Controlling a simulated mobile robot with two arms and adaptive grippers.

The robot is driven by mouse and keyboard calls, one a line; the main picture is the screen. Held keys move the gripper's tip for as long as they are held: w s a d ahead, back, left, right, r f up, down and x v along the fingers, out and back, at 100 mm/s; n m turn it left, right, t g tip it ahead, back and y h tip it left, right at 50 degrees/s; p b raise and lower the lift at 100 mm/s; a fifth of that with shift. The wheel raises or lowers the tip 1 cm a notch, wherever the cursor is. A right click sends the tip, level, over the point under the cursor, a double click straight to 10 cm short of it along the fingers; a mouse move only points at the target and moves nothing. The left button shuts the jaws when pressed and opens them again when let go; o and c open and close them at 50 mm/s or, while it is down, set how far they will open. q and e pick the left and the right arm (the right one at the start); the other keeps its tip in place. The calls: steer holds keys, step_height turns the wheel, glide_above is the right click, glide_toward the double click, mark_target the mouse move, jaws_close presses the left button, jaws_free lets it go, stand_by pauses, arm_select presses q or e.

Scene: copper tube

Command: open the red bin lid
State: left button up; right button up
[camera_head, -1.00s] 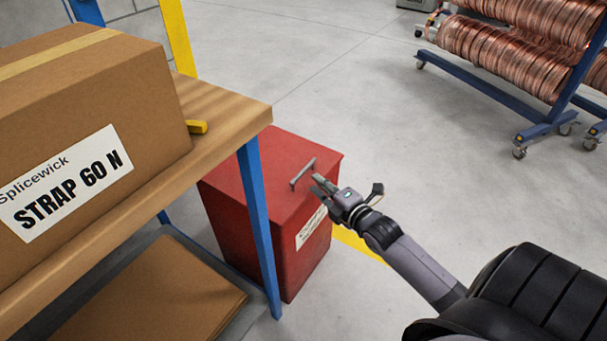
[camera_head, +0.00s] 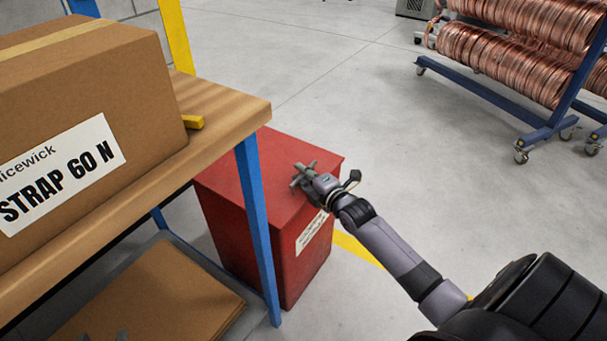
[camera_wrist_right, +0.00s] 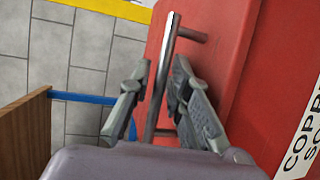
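The red bin (camera_head: 240,225) stands on the floor beside the wooden table, its flat lid (camera_head: 285,150) down. A metal bar handle (camera_wrist_right: 165,70) rises from the lid; in the head view my gripper mostly hides it. My right gripper (camera_head: 303,175) is over the lid at the handle. In the right wrist view its two fingers (camera_wrist_right: 161,78) are open, one on each side of the bar, with small gaps visible. Only grey tips, apparently of my left gripper (camera_head: 103,337), show at the bottom edge of the head view.
The wooden table (camera_head: 225,112) with a blue leg (camera_head: 257,230) stands close to the bin's left and carries a cardboard box (camera_head: 150,90). Flat cardboard (camera_head: 165,290) lies below. A copper coil rack (camera_head: 490,95) stands far right. Open floor lies between.

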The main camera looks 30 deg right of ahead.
steer(key=shift+c, duration=0.5)
jaws_close()
